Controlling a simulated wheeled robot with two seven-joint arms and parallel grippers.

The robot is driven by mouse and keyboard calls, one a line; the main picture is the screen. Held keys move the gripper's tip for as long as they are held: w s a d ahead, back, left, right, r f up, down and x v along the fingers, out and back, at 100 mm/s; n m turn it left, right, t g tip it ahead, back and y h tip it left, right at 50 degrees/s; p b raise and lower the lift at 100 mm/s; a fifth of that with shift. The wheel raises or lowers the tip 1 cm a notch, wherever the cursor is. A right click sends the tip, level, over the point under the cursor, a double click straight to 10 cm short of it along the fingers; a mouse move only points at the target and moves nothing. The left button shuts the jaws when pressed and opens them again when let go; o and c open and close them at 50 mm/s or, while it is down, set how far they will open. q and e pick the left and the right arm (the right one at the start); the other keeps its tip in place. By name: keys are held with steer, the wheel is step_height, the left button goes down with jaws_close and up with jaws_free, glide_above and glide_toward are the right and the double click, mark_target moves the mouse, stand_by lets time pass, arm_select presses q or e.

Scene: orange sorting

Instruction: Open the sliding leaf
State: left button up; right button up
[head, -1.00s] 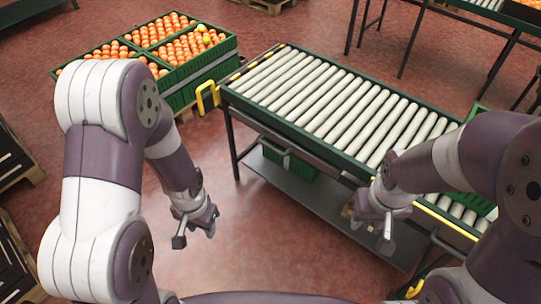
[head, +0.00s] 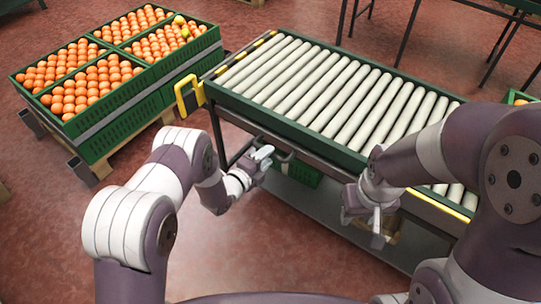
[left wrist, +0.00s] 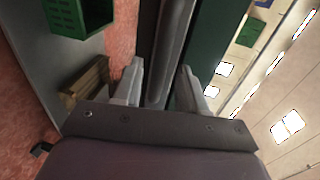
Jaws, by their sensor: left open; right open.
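The roller table (head: 335,97) stands in the middle of the head view, with a green frame and pale rollers. I cannot pick out the sliding leaf with certainty. A dark grey bar (left wrist: 172,45) along the table's front side runs between the fingers in the left wrist view. My left gripper (head: 263,157) is open at the table's front, near its left end; its fingers (left wrist: 160,85) lie on either side of the bar, and contact cannot be told. My right gripper (head: 377,232) is open and empty in front of the table's right part, pointing down.
Green crates of oranges (head: 130,128) stand on a pallet at the left. A green crate (left wrist: 78,14) and a wooden block (left wrist: 86,82) sit on the lower shelf. The floor in front is clear.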

arm_select(q)
steer(key=shift+x, duration=1.55)
arm_select(e)
steer(key=shift+f, duration=0.45)
arm_select(q)
steer(key=shift+c, duration=0.3)
